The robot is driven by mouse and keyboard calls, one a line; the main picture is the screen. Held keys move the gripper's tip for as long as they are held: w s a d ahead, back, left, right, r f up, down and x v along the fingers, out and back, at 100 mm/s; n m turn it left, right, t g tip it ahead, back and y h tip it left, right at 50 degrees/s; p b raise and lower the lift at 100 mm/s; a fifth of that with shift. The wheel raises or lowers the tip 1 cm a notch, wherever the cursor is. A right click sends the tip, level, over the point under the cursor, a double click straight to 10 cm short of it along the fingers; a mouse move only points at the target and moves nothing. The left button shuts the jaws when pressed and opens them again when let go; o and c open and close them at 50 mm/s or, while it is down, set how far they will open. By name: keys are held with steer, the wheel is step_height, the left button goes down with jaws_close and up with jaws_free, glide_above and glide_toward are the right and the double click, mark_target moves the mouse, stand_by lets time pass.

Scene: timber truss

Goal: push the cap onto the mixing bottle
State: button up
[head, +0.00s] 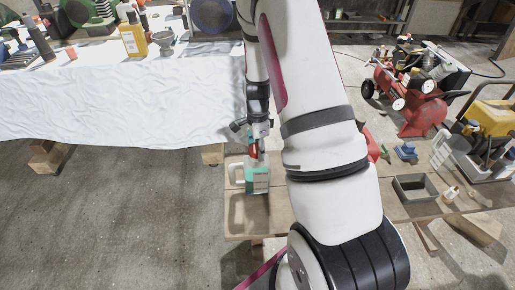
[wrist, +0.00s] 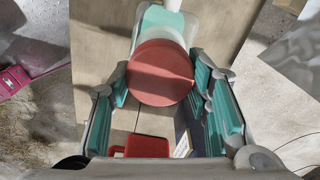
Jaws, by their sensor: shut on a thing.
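The mixing bottle (head: 257,180) is pale with a green label and stands upright on a wooden bench. The red round cap (wrist: 160,72) sits between the teal-padded fingers of my gripper (wrist: 158,80) in the wrist view. In the head view my gripper (head: 257,138) points down over the bottle's top, with a bit of the red cap (head: 254,152) showing. The white neck and teal part of the bottle (wrist: 165,18) show past the cap. The cap is at the neck, but whether it is seated or just above is hidden.
The wooden bench (head: 245,222) runs right behind my arm, bearing a grey open box (head: 415,188) and small items. A cloth-covered table (head: 120,95) stands at left. A red compressor (head: 425,105) is on the floor. A red object (wrist: 147,146) shows low in the wrist view.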

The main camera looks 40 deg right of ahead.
steer(key=shift+f+b, duration=0.3)
steer(key=shift+f, duration=0.25)
steer(key=o, duration=0.9)
steer(key=shift+o, duration=0.2)
steer(key=shift+r+p, duration=1.35)
steer(key=shift+r, duration=1.65)
